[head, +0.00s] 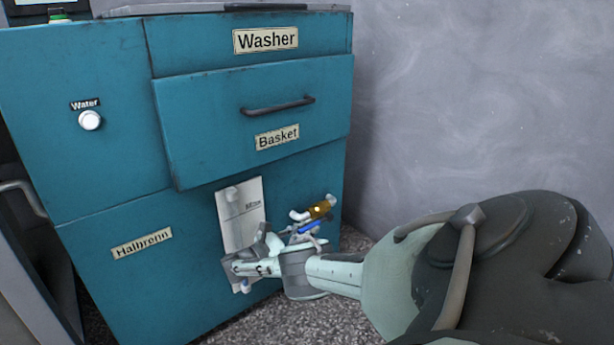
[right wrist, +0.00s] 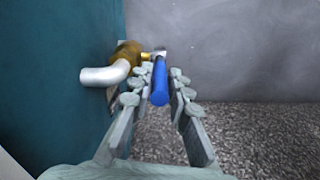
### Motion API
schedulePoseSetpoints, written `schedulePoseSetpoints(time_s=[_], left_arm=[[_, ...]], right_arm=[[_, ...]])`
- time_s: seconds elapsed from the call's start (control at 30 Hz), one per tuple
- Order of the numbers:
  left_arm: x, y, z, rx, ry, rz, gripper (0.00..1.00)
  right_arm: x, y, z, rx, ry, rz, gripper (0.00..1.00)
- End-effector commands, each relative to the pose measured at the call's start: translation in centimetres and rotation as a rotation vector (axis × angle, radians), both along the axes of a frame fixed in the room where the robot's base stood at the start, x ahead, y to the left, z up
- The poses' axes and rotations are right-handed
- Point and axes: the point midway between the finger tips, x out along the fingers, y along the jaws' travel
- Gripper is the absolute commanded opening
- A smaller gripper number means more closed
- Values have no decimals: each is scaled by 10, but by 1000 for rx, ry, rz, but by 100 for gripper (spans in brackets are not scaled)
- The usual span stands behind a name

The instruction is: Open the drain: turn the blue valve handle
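A brass valve (head: 321,210) with a curved silver spout (head: 300,215) sticks out from the lower right of the teal washer front. Its blue handle (head: 307,228) shows just below the brass body. In the right wrist view, the blue handle (right wrist: 160,82) points toward the camera, to the right of the brass body (right wrist: 127,55) and spout (right wrist: 105,76). My right gripper (head: 309,236) is at the valve. In the wrist view its fingers (right wrist: 158,90) stand apart on both sides of the handle, with narrow gaps showing. My left gripper is not in view.
The teal washer cabinet (head: 110,170) has a basket drawer (head: 220,110) with a dark handle above the valve. A pale panel (head: 240,205) is on the front left of the valve. The grey wall (head: 470,100) stands behind on the right, above the speckled floor (head: 352,240).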

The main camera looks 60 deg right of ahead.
Motion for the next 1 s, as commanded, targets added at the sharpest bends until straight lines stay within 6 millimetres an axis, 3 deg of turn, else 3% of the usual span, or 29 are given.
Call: schedulePoseSetpoints(time_s=[0.1, 0.47, 1.0], left_arm=[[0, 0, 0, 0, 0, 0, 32], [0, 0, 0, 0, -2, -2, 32], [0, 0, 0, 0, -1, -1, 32]], right_arm=[[0, 0, 0, 0, 0, 0, 35], [2, 3, 1, -1, -1, 1, 35], [29, 99, -1, 0, -1, 0, 35]])
